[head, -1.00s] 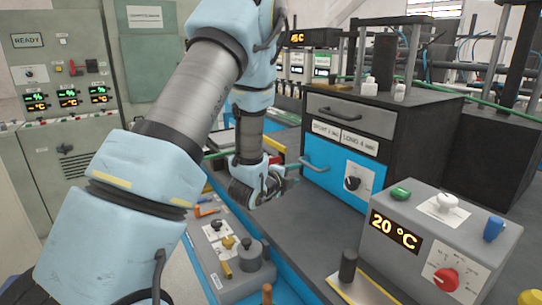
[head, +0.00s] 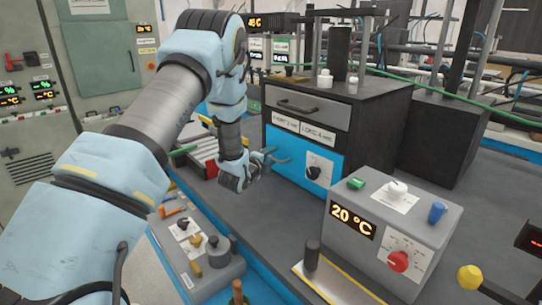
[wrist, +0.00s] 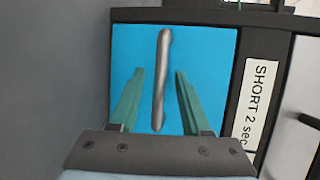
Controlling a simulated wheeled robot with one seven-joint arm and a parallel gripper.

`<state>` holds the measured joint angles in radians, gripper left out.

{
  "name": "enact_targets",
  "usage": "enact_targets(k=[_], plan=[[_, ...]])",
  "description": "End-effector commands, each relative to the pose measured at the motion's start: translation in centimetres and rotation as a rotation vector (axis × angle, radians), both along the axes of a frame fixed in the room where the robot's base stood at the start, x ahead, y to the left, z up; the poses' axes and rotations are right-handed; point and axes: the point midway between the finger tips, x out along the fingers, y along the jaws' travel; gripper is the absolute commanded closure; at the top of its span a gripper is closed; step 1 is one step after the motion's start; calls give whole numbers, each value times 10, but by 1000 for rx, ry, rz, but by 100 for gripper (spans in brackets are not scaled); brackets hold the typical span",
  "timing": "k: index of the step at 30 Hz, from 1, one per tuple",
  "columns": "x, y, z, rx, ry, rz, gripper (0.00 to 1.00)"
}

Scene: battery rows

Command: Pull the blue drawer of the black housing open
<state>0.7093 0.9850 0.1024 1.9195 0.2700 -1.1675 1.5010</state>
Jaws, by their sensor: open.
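The black housing (head: 385,120) stands on the grey bench. Its blue drawer front (head: 300,163) sits below a grey drawer and looks flush with the housing. The drawer's handle, a grey bar (wrist: 162,80), stands upright in the wrist view against the blue front. My gripper (head: 268,160) is at the left part of the blue front in the head view. In the wrist view its two green fingers (wrist: 158,95) are apart, one on each side of the bar's lower part. I cannot tell whether either finger touches it.
A grey box reading 20 °C (head: 385,225) stands in front of the housing at the right. A control box with knobs (head: 200,250) lies below my arm. Small white bottles (head: 325,80) stand on the housing. The bench between is mostly clear.

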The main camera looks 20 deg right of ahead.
Motion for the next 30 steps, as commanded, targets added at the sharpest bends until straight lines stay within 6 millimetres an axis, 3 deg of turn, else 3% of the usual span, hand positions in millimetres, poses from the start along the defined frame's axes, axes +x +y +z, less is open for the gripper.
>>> enact_targets(k=[7, 19, 30], plan=[[0, 0, -1, 1, 1, 0, 55], [0, 0, -1, 1, 1, 0, 100], [0, 0, -1, 2, 1, 1, 100]])
